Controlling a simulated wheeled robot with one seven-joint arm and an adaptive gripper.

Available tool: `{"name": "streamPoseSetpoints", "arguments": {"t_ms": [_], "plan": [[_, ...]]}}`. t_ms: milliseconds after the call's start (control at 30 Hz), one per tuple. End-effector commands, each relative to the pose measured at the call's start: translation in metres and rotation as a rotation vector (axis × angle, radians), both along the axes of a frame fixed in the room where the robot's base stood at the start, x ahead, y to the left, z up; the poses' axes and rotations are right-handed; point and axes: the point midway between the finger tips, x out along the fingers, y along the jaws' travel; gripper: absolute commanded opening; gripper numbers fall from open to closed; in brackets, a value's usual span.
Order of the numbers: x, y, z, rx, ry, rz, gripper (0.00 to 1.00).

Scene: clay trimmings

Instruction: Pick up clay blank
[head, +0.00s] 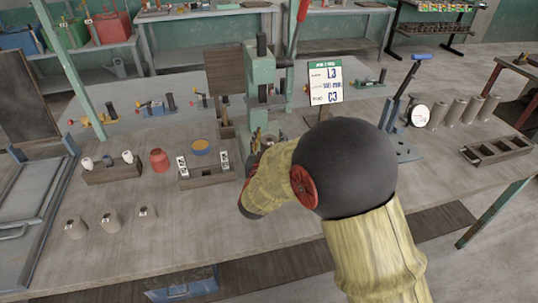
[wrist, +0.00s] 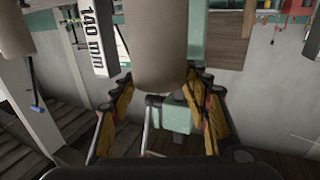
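A tan, smooth cylindrical clay blank (wrist: 156,45) fills the upper middle of the wrist view, its rounded end towards me. My gripper (wrist: 158,82) has one orange-padded finger on each side of it, and both fingertips appear to touch its sides. In the head view, my gripper (head: 257,143) is mostly hidden behind my arm, in front of the green press; the blank between its fingers does not show there. Several tan blanks (head: 461,110) stand in a row at the right of the table. Smaller tan pieces (head: 110,222) stand at the front left.
The green press (head: 262,95) stands just behind my gripper. A wooden gauge block (head: 207,180) with white labels stands to the left, beside a red jar (head: 159,160). A sign (head: 325,82) and a blue-handled lever tool (head: 403,92) stand to the right. The table's front middle is clear.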

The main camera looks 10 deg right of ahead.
Motion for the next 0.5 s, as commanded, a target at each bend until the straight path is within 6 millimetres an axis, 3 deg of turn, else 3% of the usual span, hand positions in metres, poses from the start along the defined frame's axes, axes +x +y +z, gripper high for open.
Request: {"name": "streamPoseSetpoints", "arguments": {"t_ms": [500], "plan": [[-0.0002, 0.0002, -0.0004, 0.0, 0.001, 0.0, 0.15]]}}
